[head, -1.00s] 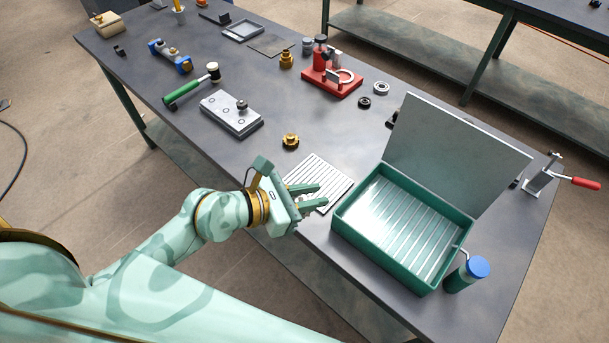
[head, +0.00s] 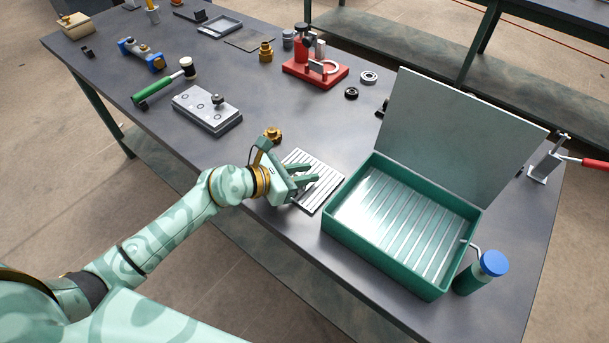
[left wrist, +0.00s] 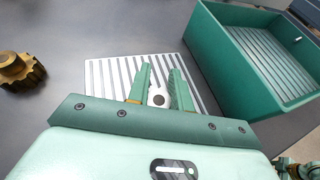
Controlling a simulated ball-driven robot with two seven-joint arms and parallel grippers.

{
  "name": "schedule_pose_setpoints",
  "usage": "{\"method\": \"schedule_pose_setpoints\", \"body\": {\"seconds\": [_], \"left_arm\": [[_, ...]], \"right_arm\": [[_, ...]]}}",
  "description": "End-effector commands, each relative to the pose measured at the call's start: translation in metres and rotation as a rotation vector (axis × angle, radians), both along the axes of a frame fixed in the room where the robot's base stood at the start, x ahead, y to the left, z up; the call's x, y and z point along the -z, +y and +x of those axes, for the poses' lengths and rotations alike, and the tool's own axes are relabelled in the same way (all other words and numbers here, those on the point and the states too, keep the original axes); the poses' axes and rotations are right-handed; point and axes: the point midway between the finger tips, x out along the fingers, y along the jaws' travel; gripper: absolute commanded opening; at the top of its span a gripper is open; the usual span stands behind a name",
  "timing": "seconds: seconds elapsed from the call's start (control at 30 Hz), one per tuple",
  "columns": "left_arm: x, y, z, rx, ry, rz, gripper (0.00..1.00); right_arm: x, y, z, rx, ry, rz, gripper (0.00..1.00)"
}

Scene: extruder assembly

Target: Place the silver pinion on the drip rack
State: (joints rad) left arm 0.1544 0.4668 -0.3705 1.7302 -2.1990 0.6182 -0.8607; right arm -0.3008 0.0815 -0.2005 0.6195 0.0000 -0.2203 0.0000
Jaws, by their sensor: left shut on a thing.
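My left gripper (head: 313,177) is shut on the silver pinion and hangs over the drip rack. In the left wrist view the silver pinion (left wrist: 158,92) shows between the two green fingers (left wrist: 159,86), with its dark bore facing the camera. In the head view the fingers mostly hide it. The drip rack (head: 323,191) is a light ribbed plate lying flat on the table. It also shows in the left wrist view (left wrist: 107,76), under and around the fingers. I cannot tell whether the pinion touches the rack.
A green open bin (head: 385,246) with a ribbed floor and raised lid (head: 460,140) stands right of the rack. A brass gear (head: 273,134) sits behind the gripper; it also shows in the left wrist view (left wrist: 20,71). A blue-capped bottle (head: 481,272) stands beside the bin.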

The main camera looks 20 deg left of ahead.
Motion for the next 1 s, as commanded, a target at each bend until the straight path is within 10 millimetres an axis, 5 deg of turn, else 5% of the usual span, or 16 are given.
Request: {"method": "schedule_pose_setpoints", "body": {"seconds": [0.33, 0.37, 0.43, 0.77, 1.0], "left_arm": [[0.003, 0.000, 0.000, -0.001, -0.002, 0.000, 0.00], [0.003, 0.000, 0.000, 0.000, -0.001, -0.001, 0.27], [0.002, 0.000, 0.000, -0.001, -0.002, 0.000, 0.43], [-0.003, 0.000, 0.000, 0.000, -0.004, 0.000, 0.43], [-0.018, 0.029, -0.031, 0.000, -0.002, 0.004, 0.43]], "right_arm": [[0.002, 0.000, 0.001, 0.000, -0.001, 0.000, 0.50], [0.002, 0.000, 0.001, 0.000, -0.001, 0.000, 0.50], [0.001, 0.000, 0.001, 0.000, -0.001, -0.001, 0.50], [-0.001, 0.000, 0.002, 0.001, -0.003, 0.000, 0.50], [-0.010, 0.000, 0.004, 0.001, -0.009, 0.001, 0.50]]}}
